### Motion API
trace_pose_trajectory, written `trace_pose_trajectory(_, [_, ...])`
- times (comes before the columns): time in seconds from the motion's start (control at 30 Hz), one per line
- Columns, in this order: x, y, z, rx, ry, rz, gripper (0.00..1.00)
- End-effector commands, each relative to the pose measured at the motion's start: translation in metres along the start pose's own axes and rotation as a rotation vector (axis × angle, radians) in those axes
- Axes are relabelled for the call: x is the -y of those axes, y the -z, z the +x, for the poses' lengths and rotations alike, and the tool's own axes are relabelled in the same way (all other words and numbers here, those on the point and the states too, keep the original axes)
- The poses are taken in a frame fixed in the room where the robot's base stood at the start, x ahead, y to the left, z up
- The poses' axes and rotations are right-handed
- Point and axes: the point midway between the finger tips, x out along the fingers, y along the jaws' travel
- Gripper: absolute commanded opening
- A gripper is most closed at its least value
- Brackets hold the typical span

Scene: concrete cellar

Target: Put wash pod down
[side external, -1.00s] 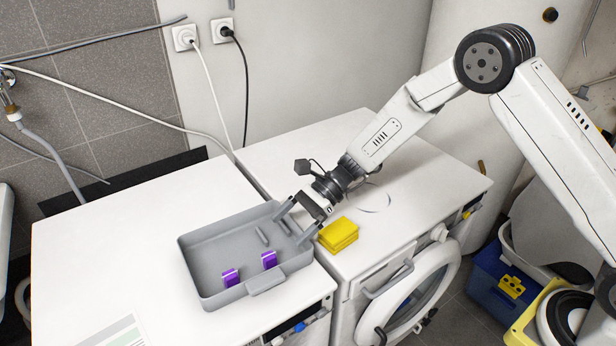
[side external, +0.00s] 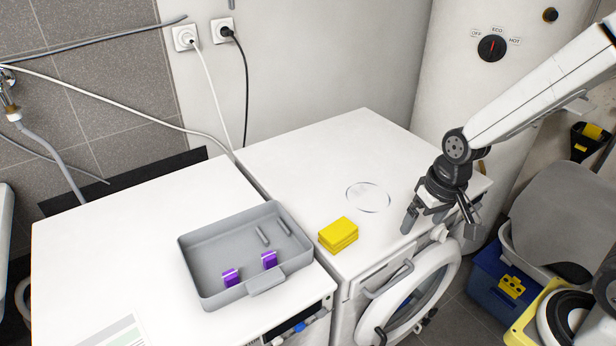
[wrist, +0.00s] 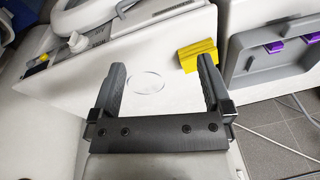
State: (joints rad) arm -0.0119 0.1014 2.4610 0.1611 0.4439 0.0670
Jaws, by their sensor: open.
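Two purple-and-white wash pods, a left one (side external: 231,277) and a right one (side external: 269,260), are in the grey tray (side external: 191,258), near its front wall. In the wrist view purple also shows at the upper right (wrist: 274,47), inside the tray (wrist: 240,60). My gripper (side external: 438,220) is open, with its fingers pointing down near the front right of the right-hand machine's top, well to the right of the tray. In the wrist view nothing is between the fingers (wrist: 161,66). Two small grey bars (side external: 262,236) are also in the tray.
Stacked yellow sponges (side external: 338,234) lie on the right-hand machine, just right of the tray. A thin clear round outline (side external: 368,197) is on the same top, left of my gripper. The back of both white tops is clear. The round washer door (side external: 425,300) stands open below.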

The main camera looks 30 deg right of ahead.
Motion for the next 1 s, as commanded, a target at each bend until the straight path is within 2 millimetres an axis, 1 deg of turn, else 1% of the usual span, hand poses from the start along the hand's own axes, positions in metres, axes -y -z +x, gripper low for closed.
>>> trace_pose_trajectory(0.03, [-0.006, -0.004, -0.004, -0.031, -0.017, -0.055, 1.0])
trace_pose_trajectory(0.13, [-0.013, -0.008, -0.008, -0.071, -0.043, -0.142, 1.0])
trace_pose_trajectory(0.3, [-0.018, -0.011, -0.011, -0.099, -0.061, -0.205, 1.0])
trace_pose_trajectory(1.0, [-0.018, -0.011, -0.011, -0.099, -0.061, -0.204, 1.0])
